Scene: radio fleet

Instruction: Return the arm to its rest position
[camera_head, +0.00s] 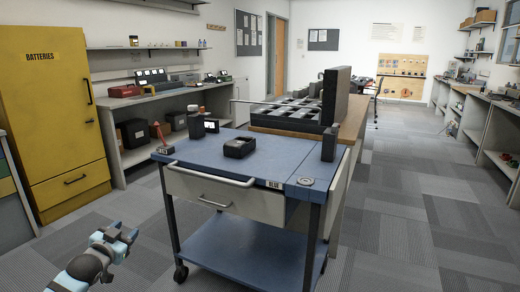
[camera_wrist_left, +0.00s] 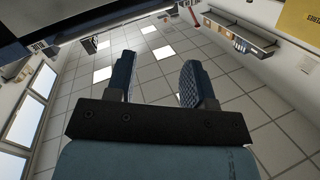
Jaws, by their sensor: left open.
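My left gripper (camera_head: 124,235) is at the lower left of the head view, over the carpet and apart from the blue cart (camera_head: 230,171). In the left wrist view its two fingers (camera_wrist_left: 160,82) stand apart with nothing between them. That view looks up at a tiled ceiling, so the gripper points upward. My right gripper is in neither view.
The cart carries a dark charger-like device (camera_head: 240,147) and a black radio-like object (camera_head: 196,121). A large open black case (camera_head: 345,92) stands behind it. A yellow battery cabinet (camera_head: 55,110) stands at the left. Carpet (camera_head: 125,210) between cabinet and cart is clear.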

